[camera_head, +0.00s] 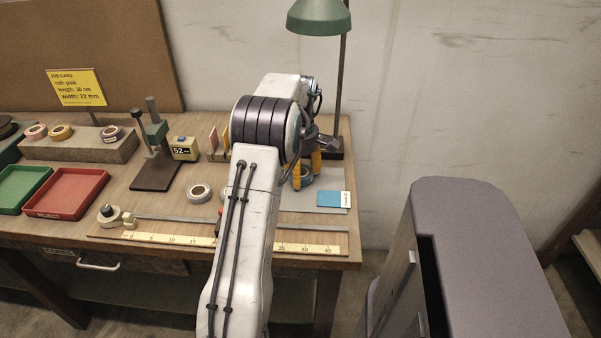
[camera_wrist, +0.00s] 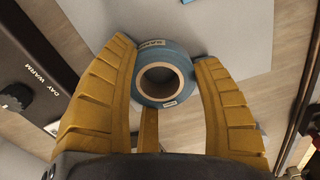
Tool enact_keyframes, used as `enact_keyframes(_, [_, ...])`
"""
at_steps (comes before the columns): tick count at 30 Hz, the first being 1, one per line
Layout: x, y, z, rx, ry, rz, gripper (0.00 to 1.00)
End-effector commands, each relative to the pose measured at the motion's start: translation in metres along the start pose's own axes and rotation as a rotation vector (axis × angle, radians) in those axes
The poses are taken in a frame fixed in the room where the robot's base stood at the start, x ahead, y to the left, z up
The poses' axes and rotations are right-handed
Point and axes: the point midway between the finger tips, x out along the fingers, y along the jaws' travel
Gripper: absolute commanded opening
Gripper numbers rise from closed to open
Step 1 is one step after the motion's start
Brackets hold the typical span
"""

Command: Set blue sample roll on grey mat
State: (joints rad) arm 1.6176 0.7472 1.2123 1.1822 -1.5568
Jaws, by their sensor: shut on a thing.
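The blue sample roll (camera_wrist: 160,52) is a ring of blue tape with a brown core and small white labels. My gripper (camera_wrist: 166,66) has its yellow fingers on either side of the roll, shut on it. In the head view my gripper (camera_head: 306,171) is low over the right end of the bench, and the arm partly hides the roll. The grey mat (camera_head: 325,181) lies under it, with a blue card (camera_head: 330,199) on its right part. The mat also shows beneath the roll in the wrist view (camera_wrist: 238,40). I cannot tell whether the roll touches it.
A grey tape roll (camera_head: 200,193) lies left of my arm. A ruler board (camera_head: 170,237) runs along the bench front. A lamp (camera_head: 320,17) stands behind my gripper. A red tray (camera_head: 68,193) and a wooden block (camera_head: 80,148) with rolls are at the left.

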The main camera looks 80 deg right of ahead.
Motion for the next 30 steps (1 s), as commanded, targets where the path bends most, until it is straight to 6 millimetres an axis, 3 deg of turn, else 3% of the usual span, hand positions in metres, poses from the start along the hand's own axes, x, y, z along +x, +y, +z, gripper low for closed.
enact_keyframes(11, [0.0030, -0.0001, 0.0001, 0.000, 0.000, 0.000, 0.34])
enact_keyframes(12, [0.0029, -0.0001, 0.0001, 0.000, 0.000, 0.000, 0.64])
enact_keyframes(18, [0.0025, 0.0000, 0.0001, 0.000, 0.000, 0.000, 0.82])
enact_keyframes(20, [0.0025, 0.0000, 0.0001, 0.000, 0.000, 0.000, 0.86])
enact_keyframes(30, [-0.0039, 0.0005, 0.0001, 0.000, 0.000, 0.003, 0.86])
